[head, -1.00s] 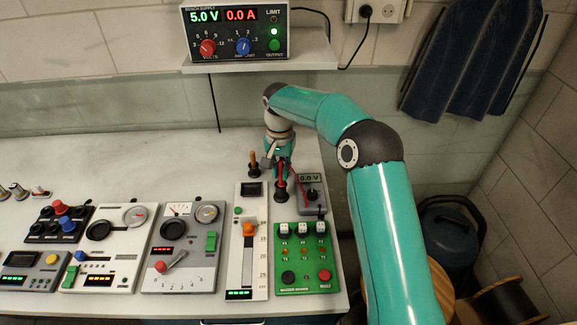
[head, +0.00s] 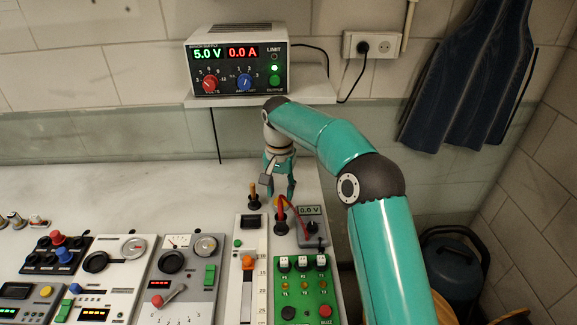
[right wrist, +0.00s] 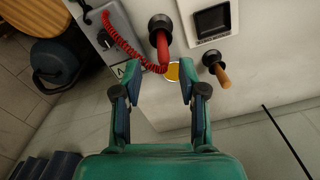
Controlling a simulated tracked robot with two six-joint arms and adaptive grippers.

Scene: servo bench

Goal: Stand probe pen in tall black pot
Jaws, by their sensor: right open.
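The red probe pen (head: 281,211) stands in a black pot (head: 282,228) near the bench's right side, its red cord running to the small grey meter. In the right wrist view the pen (right wrist: 163,48) rises from its pot (right wrist: 160,21), its upper end just beyond the gap between my fingertips. My right gripper (head: 279,190) is open and empty, behind the pen in the head view; its spread fingers (right wrist: 160,67) also show in the right wrist view. No contact with the pen is visible. My left gripper is out of view.
A second black pot (head: 254,204) with a wooden-handled tool (head: 254,189) stands left of the pen. The grey meter (head: 312,231) is close on the right. Several control panels, including a green one (head: 290,298), line the front. The bench behind left (head: 130,195) is clear.

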